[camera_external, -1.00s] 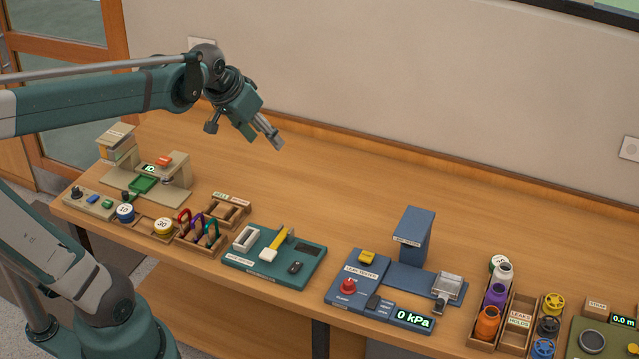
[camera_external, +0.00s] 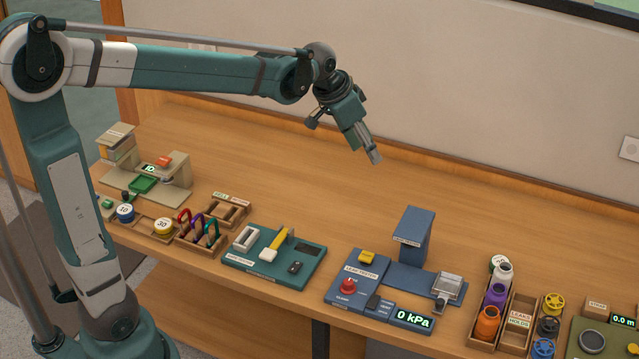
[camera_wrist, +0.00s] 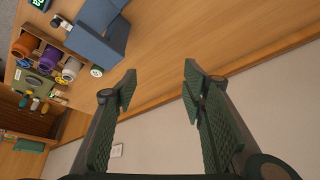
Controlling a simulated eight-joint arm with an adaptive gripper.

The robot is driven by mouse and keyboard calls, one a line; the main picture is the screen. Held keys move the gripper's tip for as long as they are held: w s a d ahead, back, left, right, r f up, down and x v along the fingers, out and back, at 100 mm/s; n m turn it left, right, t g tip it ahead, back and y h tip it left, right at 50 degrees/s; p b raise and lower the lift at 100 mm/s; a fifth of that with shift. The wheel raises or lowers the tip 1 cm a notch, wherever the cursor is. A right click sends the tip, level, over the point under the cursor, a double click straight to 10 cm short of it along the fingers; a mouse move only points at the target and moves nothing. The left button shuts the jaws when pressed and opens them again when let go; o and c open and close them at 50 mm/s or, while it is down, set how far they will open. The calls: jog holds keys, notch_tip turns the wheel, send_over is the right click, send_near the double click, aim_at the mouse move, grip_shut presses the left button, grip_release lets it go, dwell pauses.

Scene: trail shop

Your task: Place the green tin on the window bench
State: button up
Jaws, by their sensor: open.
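A small round thing with a white top and green edge (camera_external: 498,262) stands at the back of the bottle rack, partly hidden by the white bottle. It looks like the green tin, but its body is mostly hidden. It also shows in the wrist view (camera_wrist: 96,71), beside the bottles. My gripper (camera_external: 374,157) is in the air above the back middle of the counter, well left of that thing. In the wrist view its two fingers (camera_wrist: 158,90) are apart with nothing between them. I cannot identify the window bench in either view.
The blue leak tester (camera_external: 402,240) stands between my gripper and the bottle rack (camera_external: 510,325). A blue tin (camera_external: 125,213) and a yellow tin (camera_external: 163,226) sit at the left front. The counter's back strip (camera_external: 300,185) is clear.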

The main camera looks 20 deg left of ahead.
jog(key=w+d+f+m+g+b, duration=0.15)
jog(key=d+f, duration=0.35)
jog(key=d, duration=0.5)
jog(key=w+d+f+m+b, duration=0.25)
jog(key=d+f, duration=0.35)
jog(key=d, duration=0.5)
jog(key=m+g+h+b, duration=0.1)
jog(key=m+g+b, duration=0.1)
send_near(500, 261)
jog(key=shift+s+d+f+t, duration=0.15)
jog(key=shift+d+f, duration=0.05)
jog(key=shift+f, duration=0.2)
jog(key=shift+s+d+f+t, duration=0.1)
jog(key=shift+d+f, duration=0.1)
jog(key=shift+f, duration=0.25)
jog(key=shift+x, duration=1.3)
jog(key=shift+f, duration=0.1)
jog(key=shift+b+x, duration=1.15)
jog(key=shift+x, duration=1.35)
jog(key=shift+c, duration=0.5)
